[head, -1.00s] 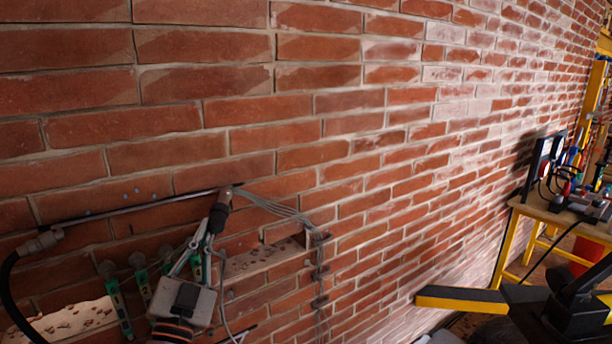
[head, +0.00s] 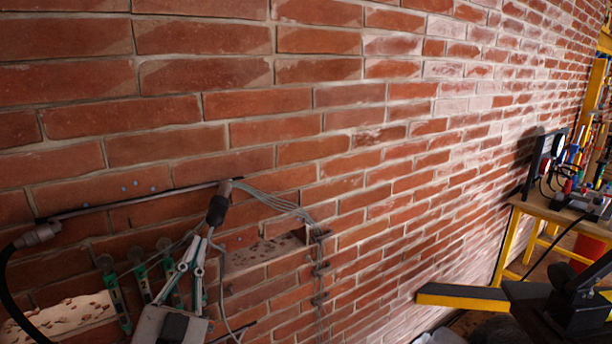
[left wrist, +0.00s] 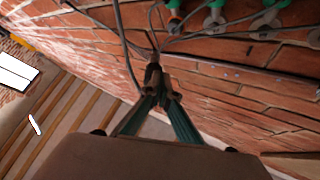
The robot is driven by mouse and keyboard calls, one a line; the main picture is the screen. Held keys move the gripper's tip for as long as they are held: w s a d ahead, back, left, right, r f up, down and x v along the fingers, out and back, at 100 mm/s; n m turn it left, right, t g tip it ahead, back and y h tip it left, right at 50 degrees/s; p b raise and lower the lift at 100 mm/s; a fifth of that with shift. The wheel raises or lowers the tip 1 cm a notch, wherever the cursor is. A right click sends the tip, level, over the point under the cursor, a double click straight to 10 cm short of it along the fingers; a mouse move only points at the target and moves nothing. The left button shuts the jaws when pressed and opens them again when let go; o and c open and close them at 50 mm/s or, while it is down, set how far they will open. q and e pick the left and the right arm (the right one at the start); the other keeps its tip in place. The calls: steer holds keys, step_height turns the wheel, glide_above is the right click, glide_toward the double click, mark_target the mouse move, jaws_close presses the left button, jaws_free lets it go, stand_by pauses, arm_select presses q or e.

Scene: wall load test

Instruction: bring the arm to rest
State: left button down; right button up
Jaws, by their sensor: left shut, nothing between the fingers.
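My left gripper (head: 197,243) is low at the left of the head view, in front of the brick wall (head: 330,130). Its pale fingers are closed with nothing between them. Its tips are just below a black cylindrical fitting (head: 217,210) at the right end of a thin rod (head: 140,201). In the left wrist view the closed fingertips (left wrist: 161,97) point at the dark fitting (left wrist: 153,75); whether they touch cannot be told. My right gripper is not in view.
Several green-bodied gauges (head: 117,298) sit along the wall, left of my left gripper. Grey cables (head: 285,206) run from the rod's end down the wall. A yellow-legged table (head: 545,212) with instruments stands at the right. A black-and-yellow bar (head: 462,298) lies low right.

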arm_select(q)
step_height(320, 180, down, 16)
steer(key=s+n+g, duration=0.1)
steer(key=n+g, duration=0.1)
steer(key=g, duration=0.2)
steer(key=s+f+g, duration=0.3)
steer(key=s+f, duration=0.3)
steer(key=f, duration=0.4)
steer(key=s+f+n+g, duration=0.1)
steer(key=s+f+g, duration=0.2)
steer(key=s+f, duration=0.3)
steer(key=s+f+g, duration=0.2)
steer(key=s+f, duration=0.4)
steer(key=f, duration=0.9)
steer(key=shift+s+a+g, duration=0.3)
steer(key=shift+g, duration=0.1)
steer(key=c, duration=2.1)
jaws_free()
steer(key=shift+c, duration=0.2)
steer(key=shift+o, duration=0.3)
